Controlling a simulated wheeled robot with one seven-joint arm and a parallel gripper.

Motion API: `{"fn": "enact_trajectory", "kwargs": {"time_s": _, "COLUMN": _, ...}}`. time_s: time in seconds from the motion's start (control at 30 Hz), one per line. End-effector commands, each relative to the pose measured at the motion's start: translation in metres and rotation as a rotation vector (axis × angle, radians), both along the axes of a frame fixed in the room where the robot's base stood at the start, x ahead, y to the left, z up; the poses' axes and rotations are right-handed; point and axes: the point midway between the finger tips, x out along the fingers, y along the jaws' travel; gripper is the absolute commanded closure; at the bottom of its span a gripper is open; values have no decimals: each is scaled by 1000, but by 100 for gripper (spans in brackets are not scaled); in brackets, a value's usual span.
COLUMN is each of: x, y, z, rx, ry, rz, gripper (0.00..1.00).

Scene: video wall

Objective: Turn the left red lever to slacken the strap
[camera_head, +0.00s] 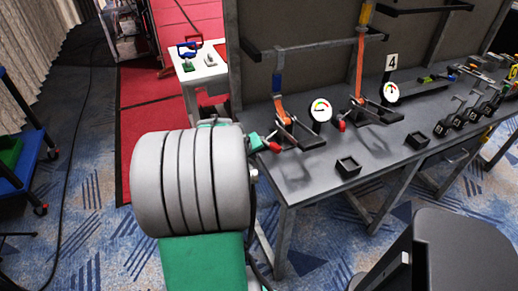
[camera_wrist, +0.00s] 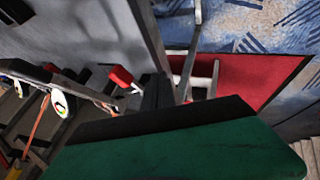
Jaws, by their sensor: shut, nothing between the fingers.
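The left red lever's handle (camera_head: 274,147) points toward me at the near left end of the grey table, on a metal ratchet (camera_head: 289,130). An orange strap (camera_head: 281,106) rises from that ratchet. My gripper (camera_head: 262,143), green with dark tips, is shut and empty just left of the red handle; whether it touches is unclear. In the wrist view my gripper (camera_wrist: 157,97) covers the lower middle, and a red handle (camera_wrist: 121,77) shows just beyond and left of its dark part. A round gauge (camera_head: 320,109) stands right of the ratchet.
A second ratchet with a red handle (camera_head: 342,125) and a taller orange strap (camera_head: 359,65) stands further right, by a "4" sign (camera_head: 391,62). Two small black trays (camera_head: 348,167) sit on the table (camera_head: 310,183). A dark chair-like object (camera_head: 465,255) fills the lower right.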

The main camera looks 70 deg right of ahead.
Motion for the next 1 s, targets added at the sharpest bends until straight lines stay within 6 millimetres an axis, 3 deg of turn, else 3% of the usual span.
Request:
{"fn": "enact_trajectory", "kwargs": {"time_s": 0.03, "x": -1, "y": 7, "z": 16, "rx": -6, "ry": -3, "rz": 2, "gripper": 100}}
{"fn": "enact_trajectory", "kwargs": {"time_s": 0.2, "x": -10, "y": 30, "z": 49, "rx": -6, "ry": -3, "rz": -4, "gripper": 100}}
{"fn": "enact_trajectory", "kwargs": {"time_s": 0.4, "x": -16, "y": 50, "z": 74, "rx": -2, "ry": -1, "rz": -7, "gripper": 100}}
{"fn": "enact_trajectory", "kwargs": {"time_s": 0.9, "x": -17, "y": 56, "z": 80, "rx": 1, "ry": 0, "rz": -5, "gripper": 100}}
{"fn": "enact_trajectory", "kwargs": {"time_s": 1.0, "x": -4, "y": 64, "z": 84, "rx": 9, "ry": -10, "rz": 20, "gripper": 100}}
